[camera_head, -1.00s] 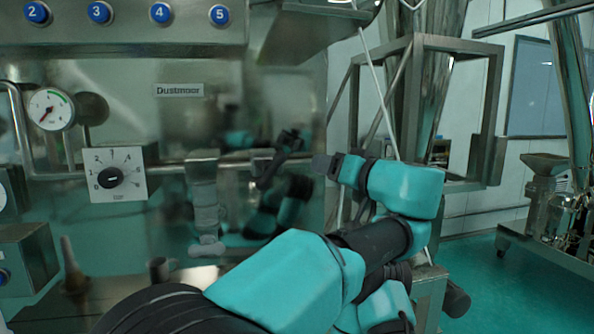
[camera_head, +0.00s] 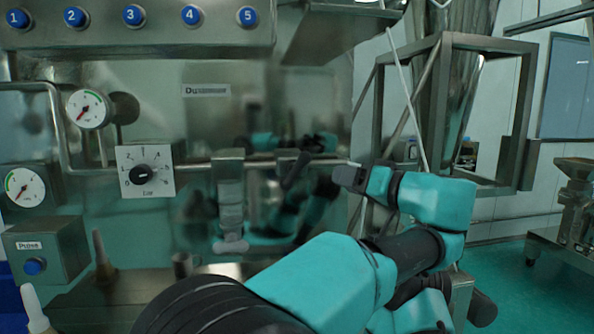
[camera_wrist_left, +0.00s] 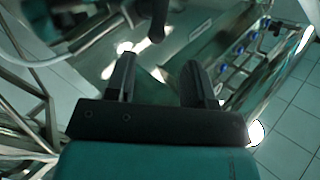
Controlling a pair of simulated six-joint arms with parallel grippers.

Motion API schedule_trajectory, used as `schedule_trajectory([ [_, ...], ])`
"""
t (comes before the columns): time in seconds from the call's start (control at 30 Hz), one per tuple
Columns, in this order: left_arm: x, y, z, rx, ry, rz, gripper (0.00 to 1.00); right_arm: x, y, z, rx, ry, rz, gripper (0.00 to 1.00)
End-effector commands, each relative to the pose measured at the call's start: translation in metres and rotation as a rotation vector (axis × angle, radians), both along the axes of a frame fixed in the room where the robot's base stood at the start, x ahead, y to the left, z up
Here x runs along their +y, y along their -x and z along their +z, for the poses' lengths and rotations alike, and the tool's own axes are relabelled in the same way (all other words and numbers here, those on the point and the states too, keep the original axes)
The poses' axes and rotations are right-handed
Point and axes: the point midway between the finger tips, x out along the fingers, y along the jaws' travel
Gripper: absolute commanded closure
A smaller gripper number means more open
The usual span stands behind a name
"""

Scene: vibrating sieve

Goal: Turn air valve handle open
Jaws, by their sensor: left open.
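A dark lever (camera_head: 297,170), which looks like the air valve handle, hangs tilted from a small metal block on the pipe in front of the steel panel. My left gripper (camera_head: 338,175) is to its right in the head view, pointing left towards it, with a small gap in the picture. In the left wrist view my left gripper (camera_wrist_left: 158,65) is open and empty. A dark rounded rod (camera_wrist_left: 157,20), likely the same lever, shows beyond the fingertips, lined up between them. My right gripper is not in view.
A grey fitting with a T-shaped end (camera_head: 230,245) hangs left of the lever. A dial box (camera_head: 145,172), pressure gauges (camera_head: 88,108) and a metal button box (camera_head: 48,250) are further left. A steel frame (camera_head: 525,110) stands behind my arm at right.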

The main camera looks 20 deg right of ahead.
Motion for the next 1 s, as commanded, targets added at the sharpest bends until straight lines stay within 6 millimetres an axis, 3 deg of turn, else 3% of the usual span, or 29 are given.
schedule_trajectory([
  [0.7, 0.066, -0.101, 0.0, 0.0, 0.0, 0.001, 0.51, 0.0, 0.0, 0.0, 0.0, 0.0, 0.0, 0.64],
  [1.0, 0.077, -0.118, 0.0, -0.001, 0.001, -0.001, 0.51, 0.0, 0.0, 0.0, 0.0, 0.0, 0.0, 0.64],
])
